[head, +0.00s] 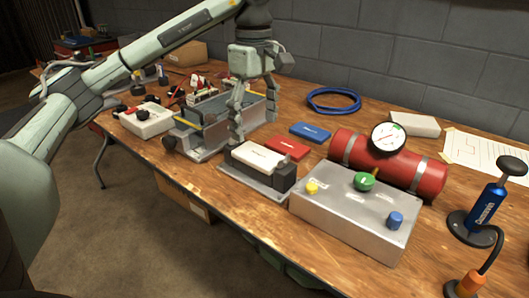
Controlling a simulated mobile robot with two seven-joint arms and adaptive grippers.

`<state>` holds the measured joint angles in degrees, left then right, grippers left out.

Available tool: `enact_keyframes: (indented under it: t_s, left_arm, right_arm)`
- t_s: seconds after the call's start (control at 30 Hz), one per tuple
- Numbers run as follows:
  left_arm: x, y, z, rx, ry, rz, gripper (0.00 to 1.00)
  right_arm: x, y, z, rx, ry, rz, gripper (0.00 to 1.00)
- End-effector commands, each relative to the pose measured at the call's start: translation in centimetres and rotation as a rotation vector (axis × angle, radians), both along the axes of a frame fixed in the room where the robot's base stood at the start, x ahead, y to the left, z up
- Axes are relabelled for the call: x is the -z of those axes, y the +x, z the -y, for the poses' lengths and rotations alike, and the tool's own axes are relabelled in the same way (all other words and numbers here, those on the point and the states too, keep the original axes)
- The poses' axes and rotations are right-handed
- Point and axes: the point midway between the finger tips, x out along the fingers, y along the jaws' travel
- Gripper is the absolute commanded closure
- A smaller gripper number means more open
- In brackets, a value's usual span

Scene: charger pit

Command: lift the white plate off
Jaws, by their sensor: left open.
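My left gripper (237,138) points down just behind the plate's left end. Its fingers look close to the plate's edge; I cannot tell whether they touch it. It is open and holds nothing that I can see. My right gripper is not in view.
A red plate (287,147) and a blue plate (310,132) lie behind the charger. A grey box with knobs (350,222) stands close on its right, with a red cylinder and gauge (390,162) behind. A metal vise-like trough (205,138) is on the left.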

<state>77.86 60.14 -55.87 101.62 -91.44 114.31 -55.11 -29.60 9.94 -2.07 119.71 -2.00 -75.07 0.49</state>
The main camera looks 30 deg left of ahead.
Motion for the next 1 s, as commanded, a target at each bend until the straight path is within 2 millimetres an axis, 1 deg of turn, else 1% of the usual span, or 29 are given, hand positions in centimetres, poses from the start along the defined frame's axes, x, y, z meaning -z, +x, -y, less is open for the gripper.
enact_keyframes:
  t_s: [0.03, 0.07, 0.13, 0.2, 0.4, 0.5, 0.7, 0.73, 0.77, 1.0]
  left_arm:
    - [0.8, 0.0, 0.0, 0.0, 0.0, -0.002, 0.22]
    - [1.1, 0.0, 0.1, 0.001, 0.0, -0.002, 0.22]
    - [1.8, 0.0, 0.2, 0.001, -0.001, -0.001, 0.22]
    - [2.8, -0.1, 0.4, 0.001, 0.0, -0.003, 0.22]
    - [5.6, 0.0, 0.6, 0.0, -0.001, -0.002, 0.22]
    - [6.1, 0.0, 0.6, 0.0, -0.001, 0.0, 0.22]
    - [6.2, 0.0, 0.6, 0.0, -0.001, 0.001, 0.22]
    - [6.2, 0.0, 0.6, 0.0, -0.001, 0.001, 0.24]
    - [6.2, 0.0, 0.6, 0.0, -0.001, 0.001, 0.27]
    - [6.2, 0.0, 0.6, 0.0, -0.001, 0.001, 0.57]
  right_arm:
    - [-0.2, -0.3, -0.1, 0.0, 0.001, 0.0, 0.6]
    - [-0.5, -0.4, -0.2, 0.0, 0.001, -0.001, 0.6]
    - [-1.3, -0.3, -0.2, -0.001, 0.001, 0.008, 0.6]
    - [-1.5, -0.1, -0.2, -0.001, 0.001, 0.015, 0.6]
    - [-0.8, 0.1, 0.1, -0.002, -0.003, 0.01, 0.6]
    - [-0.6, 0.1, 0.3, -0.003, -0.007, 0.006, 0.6]
    - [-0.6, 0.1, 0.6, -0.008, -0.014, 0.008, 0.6]
    - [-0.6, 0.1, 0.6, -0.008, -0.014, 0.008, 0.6]
    - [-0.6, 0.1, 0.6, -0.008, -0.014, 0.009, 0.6]
    - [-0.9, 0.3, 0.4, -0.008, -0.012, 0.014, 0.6]
